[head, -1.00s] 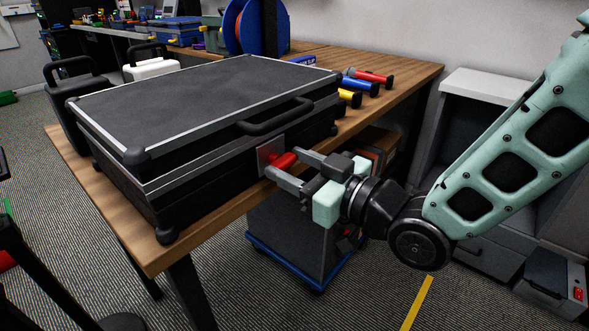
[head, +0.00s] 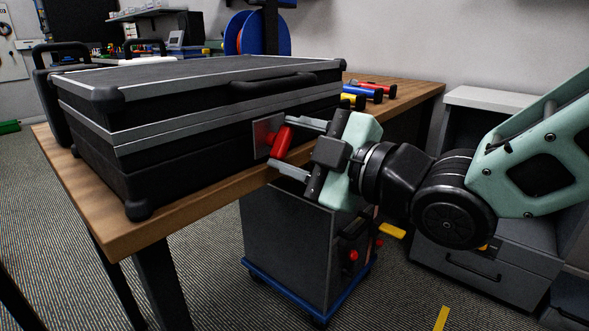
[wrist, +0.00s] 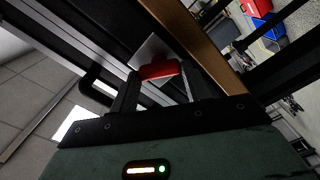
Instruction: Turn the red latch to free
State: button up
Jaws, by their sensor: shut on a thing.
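The red latch (head: 281,142) sits on a metal plate (head: 266,136) on the front of the black case (head: 190,133). In the head view it stands steeply, leaning a little to the right at its top. My gripper (head: 288,144) has one finger above the latch and one below it. In the wrist view the latch (wrist: 158,71) lies across between the two fingertips of my gripper (wrist: 158,84), and the jaws are shut on it. The fingertips hide the latch's ends.
The case stands on a wooden table (head: 190,214) with its front close to the table's edge. Coloured cylinders (head: 362,93) lie on the table to the right of the case. A dark wheeled cabinet (head: 290,245) stands below the gripper.

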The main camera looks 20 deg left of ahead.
jog(key=n+b, duration=0.4)
jog(key=b, duration=0.1)
jog(key=shift+f, duration=0.35)
jog(key=shift+c, duration=0.2)
jog(key=n+b, duration=0.2)
jog(key=b, duration=0.1)
jog(key=shift+r+n, duration=0.1)
jog(key=shift+n, duration=0.2)
jog(key=shift+r, duration=0.1)
jog(key=o, duration=1)
jog(key=shift+d, duration=0.1)
